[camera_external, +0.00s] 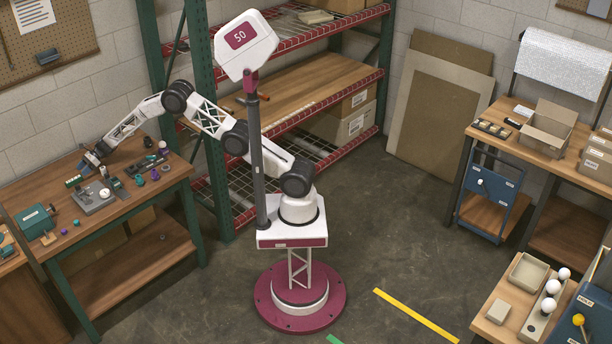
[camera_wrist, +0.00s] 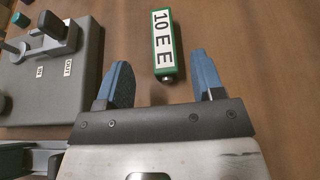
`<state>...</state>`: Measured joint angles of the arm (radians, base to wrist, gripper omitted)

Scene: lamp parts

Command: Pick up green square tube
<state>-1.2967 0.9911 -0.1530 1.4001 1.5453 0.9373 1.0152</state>
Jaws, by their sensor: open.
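The green square tube (camera_wrist: 164,45) lies on the wooden bench top. It has a white label reading "10 E E" in the wrist view. It lies ahead of my gripper (camera_wrist: 157,82), roughly between the lines of the two blue fingers. The fingers are apart, with nothing between them but bench surface. The near end of the tube is close to the fingertips, and I cannot tell the height gap. In the external view, the tube shows as a small green piece (camera_external: 74,181) on the left bench, just left of my gripper (camera_external: 84,168).
A grey fixture block (camera_wrist: 52,70) marked "IN" and "OUT" stands left of my gripper. The bench (camera_wrist: 250,60) right of the tube is clear. In the external view, a green machine (camera_external: 36,220) and several small purple and dark parts are on the same bench.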

